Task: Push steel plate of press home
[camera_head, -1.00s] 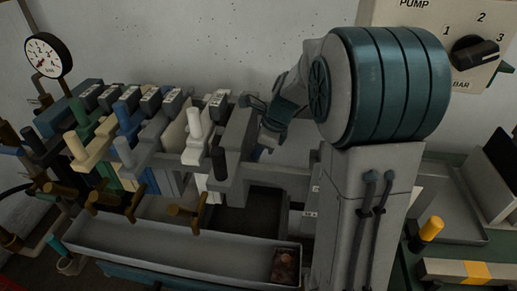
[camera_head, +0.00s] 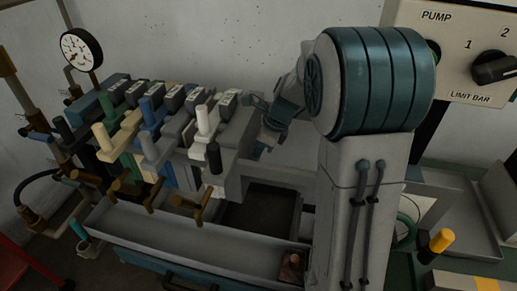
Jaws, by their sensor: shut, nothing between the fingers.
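The press is a row of upright plates with handles. The grey end plate (camera_head: 236,128) on the right, with a black handle (camera_head: 214,157), looks like the steel plate. It stands close against the white-handled plate (camera_head: 204,122) on its left; any thin gap is hard to make out. My gripper (camera_head: 254,106) is shut and empty, just right of the grey plate's upper part. It seems to be against the plate's right side, but my arm hides part of it and the contact is not clear.
A long grey drip tray (camera_head: 180,238) runs in front of the press, with a brown block (camera_head: 292,266) at its right end. Bronze T-handles (camera_head: 190,204) stick out over it. A dark opening (camera_head: 262,215) lies right of the plates. A pressure gauge (camera_head: 81,49) and pump panel (camera_head: 460,50) flank the press.

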